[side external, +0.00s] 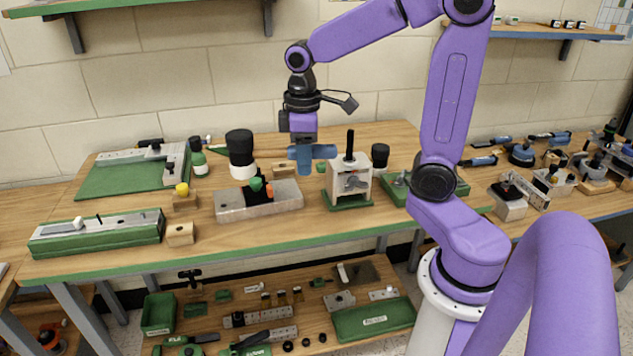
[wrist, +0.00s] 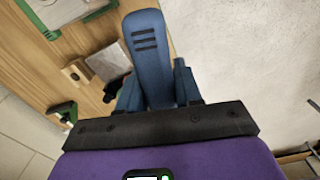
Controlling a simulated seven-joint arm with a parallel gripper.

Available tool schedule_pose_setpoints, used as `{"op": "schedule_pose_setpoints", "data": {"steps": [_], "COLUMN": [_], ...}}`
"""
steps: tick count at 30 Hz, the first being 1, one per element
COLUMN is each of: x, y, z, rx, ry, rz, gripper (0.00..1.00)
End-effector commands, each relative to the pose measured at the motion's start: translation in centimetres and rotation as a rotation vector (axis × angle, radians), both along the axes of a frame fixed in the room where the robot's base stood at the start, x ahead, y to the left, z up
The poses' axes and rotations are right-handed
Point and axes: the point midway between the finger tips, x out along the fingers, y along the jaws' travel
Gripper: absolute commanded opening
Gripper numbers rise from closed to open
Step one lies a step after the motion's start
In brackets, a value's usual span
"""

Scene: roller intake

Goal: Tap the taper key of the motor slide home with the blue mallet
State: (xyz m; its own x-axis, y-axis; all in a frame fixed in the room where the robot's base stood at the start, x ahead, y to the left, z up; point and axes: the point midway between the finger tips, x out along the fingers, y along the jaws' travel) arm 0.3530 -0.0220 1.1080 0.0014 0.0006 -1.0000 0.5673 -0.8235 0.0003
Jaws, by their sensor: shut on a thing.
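My gripper (side external: 303,143) is above the middle of the bench, pointing down, and shut on a blue thing that I take to be the blue mallet (side external: 322,152). In the wrist view the mallet (wrist: 148,60) shows as a blue body with dark slots, between the jaws of my gripper (wrist: 157,90). A long green-based unit with a grey metal top (side external: 97,230) at the bench's front left may be the motor slide; I cannot tell for certain. I cannot make out the taper key. The mallet is above the bench and apart from that unit.
A grey block with green and orange knobs (side external: 240,205) lies below and left of my gripper. A white press-like fixture (side external: 347,185) with an upright black handle stands just right. A black-and-white cylinder (side external: 240,150) and small wooden blocks (side external: 180,235) stand left.

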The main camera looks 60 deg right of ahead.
Motion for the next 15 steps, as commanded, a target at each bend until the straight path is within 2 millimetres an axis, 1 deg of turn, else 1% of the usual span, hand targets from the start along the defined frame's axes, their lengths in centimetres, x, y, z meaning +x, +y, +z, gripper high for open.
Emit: {"op": "schedule_pose_setpoints", "data": {"steps": [1,6,10,15], "x": [1.3,4.4,6.0,7.0], "y": [-0.8,-4.0,-6.4,-8.6], "z": [1.0,4.0,5.9,7.5], "rx": [0.002,0.002,0.002,0.001], "ry": [-0.006,-0.007,-0.007,-0.006], "rz": [-0.043,-0.168,-0.248,-0.316], "gripper": [0.00,0.00,0.00,0.00]}}
